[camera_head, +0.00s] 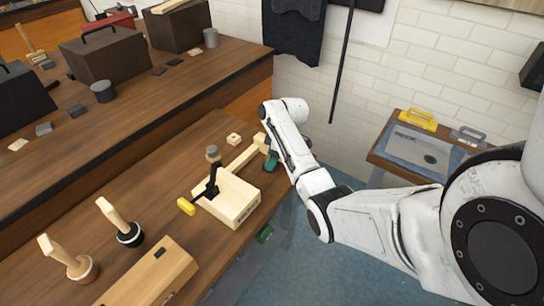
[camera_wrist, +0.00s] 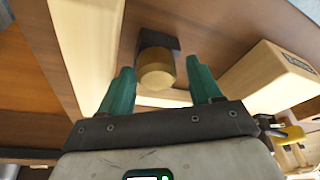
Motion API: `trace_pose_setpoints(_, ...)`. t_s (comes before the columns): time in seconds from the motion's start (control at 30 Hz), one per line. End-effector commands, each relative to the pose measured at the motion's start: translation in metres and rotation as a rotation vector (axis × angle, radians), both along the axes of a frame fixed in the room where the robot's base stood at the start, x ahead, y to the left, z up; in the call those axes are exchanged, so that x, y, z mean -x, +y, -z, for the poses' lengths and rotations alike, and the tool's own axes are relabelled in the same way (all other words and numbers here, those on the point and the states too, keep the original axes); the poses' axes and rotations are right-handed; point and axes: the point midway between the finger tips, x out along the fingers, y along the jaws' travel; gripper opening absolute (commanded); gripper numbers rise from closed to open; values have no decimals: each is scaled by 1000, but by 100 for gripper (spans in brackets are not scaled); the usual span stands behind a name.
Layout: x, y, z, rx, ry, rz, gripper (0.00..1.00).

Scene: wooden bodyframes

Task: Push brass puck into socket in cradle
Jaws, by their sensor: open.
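In the wrist view the round brass puck (camera_wrist: 155,76) shows between and beyond the two teal fingers of my gripper (camera_wrist: 160,84). The fingers are open, with a gap to the puck on each side in the picture. A dark block (camera_wrist: 172,42) lies against the puck's far side. Pale wooden beams that look like the cradle (camera_wrist: 88,45) run past the left finger and behind the fingers. In the head view my gripper (camera_head: 270,160) is at the right end of the pale wooden piece (camera_head: 245,156). The puck is hidden there, and I cannot make out the socket.
Brushes (camera_head: 120,222) and a long wooden block (camera_head: 150,272) stand nearer on the bench.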

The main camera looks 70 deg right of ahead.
Motion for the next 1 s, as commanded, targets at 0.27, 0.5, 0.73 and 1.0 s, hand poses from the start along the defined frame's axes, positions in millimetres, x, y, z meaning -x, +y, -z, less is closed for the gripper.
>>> trace_pose_setpoints(0.27, 1, -5, -4, 9, -5, 7, 76)
trace_pose_setpoints(0.5, 11, -8, -39, 14, -8, 8, 76)
trace_pose_setpoints(0.73, 23, -9, -79, 8, -6, 3, 76)
trace_pose_setpoints(1.0, 30, -8, -102, 4, -2, 0, 76)
